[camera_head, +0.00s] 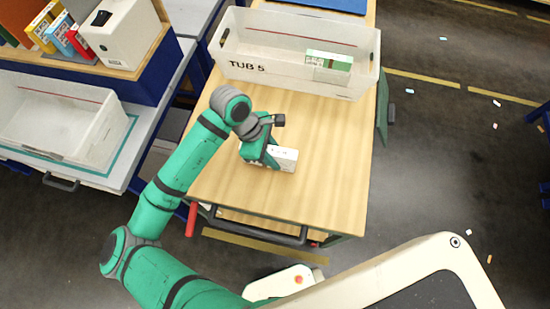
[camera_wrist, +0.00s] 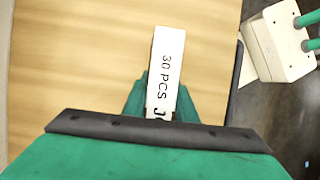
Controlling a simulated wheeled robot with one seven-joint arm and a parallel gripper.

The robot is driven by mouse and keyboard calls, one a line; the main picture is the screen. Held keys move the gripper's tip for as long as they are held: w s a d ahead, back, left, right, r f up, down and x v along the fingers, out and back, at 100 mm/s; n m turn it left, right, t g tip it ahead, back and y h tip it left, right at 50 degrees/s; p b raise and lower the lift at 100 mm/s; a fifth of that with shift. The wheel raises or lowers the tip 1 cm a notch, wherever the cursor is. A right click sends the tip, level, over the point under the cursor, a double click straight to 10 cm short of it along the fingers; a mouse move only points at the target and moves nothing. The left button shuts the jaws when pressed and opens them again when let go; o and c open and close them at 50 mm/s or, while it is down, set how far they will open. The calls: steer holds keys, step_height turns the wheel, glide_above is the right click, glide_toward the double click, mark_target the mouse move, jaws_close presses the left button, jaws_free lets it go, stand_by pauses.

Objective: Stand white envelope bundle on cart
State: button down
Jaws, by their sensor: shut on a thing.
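The white envelope bundle (camera_head: 284,158) is at my gripper (camera_head: 268,157), over the near part of the wooden cart top (camera_head: 325,190). In the wrist view the bundle (camera_wrist: 168,70) shows as a narrow white face with "30 PCS" printed on it. My gripper (camera_wrist: 160,100) is shut on it, with green fingers on both sides of the bundle. The bundle's lower side is hidden, so I cannot tell whether it touches the cart top.
A clear tub marked "TUB 5" (camera_head: 290,50) stands at the cart's far end with a green and white pack (camera_head: 328,66) inside. Bare cart top lies around the bundle. A shelf at left holds another clear tub (camera_head: 60,125) and several colored boxes.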

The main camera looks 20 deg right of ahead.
steer(key=shift+f, duration=0.95)
steer(key=shift+f, duration=0.15)
steer(key=c, duration=1.4)
jaws_free()
steer(key=shift+c, duration=0.2)
steer(key=v, duration=1.2)
steer(key=shift+s, duration=0.1)
